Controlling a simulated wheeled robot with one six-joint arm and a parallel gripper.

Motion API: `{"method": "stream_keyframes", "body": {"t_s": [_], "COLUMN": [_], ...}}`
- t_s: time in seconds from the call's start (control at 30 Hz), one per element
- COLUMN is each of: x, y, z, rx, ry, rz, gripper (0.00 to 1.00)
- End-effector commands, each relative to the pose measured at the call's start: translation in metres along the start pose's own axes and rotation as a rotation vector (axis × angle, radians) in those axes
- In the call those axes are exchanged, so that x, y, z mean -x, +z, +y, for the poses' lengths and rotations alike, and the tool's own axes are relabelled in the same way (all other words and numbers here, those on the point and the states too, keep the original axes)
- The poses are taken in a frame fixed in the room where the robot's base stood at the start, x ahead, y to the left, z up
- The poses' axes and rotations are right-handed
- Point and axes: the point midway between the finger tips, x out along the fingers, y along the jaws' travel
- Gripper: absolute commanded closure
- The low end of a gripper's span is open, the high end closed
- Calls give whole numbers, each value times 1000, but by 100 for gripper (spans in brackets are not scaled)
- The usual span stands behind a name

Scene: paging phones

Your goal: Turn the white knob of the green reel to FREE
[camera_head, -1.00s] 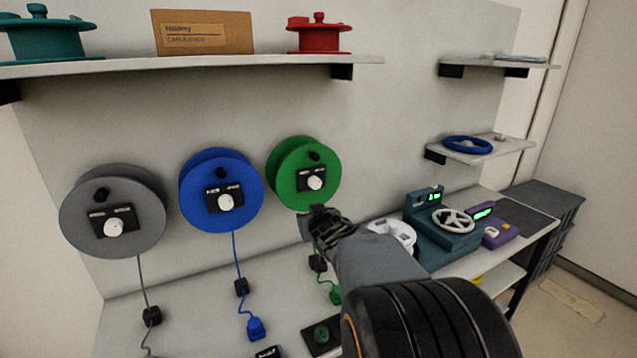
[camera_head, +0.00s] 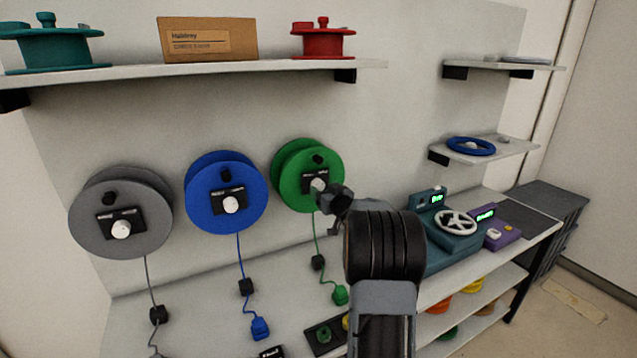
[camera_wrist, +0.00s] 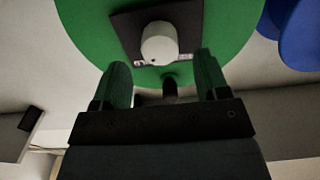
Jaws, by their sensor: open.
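The green reel (camera_head: 296,181) is mounted on the wall, right of the blue reel. Its white knob (camera_head: 317,185) sits on a black plate near the reel's middle, partly behind my gripper in the head view. In the wrist view the white knob (camera_wrist: 160,43) shows upside down, just beyond my fingertips. My gripper (camera_wrist: 160,75) is open, with its two fingers apart and nothing between them; the knob lies ahead of the gap. In the head view my gripper (camera_head: 328,194) is close to the knob. The label lettering beside the knob is too small to read.
The blue reel (camera_head: 210,200) and grey reel (camera_head: 90,225) hang to the left. A shelf (camera_head: 220,68) runs above the reels. Below, the bench (camera_head: 195,310) holds cords and plugs. A teal device (camera_head: 445,250) with a white wheel stands to the right.

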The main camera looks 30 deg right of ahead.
Motion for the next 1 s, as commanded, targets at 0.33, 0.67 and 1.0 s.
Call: {"method": "stream_keyframes", "body": {"t_s": [0.33,0.67,1.0], "x": [-41,-48,-47], "y": [-1,0,0], "z": [0,0,0], "rx": [0,0,0], "ry": [-1,0,0], "rz": [0,0,0], "gripper": [32,32,54]}}
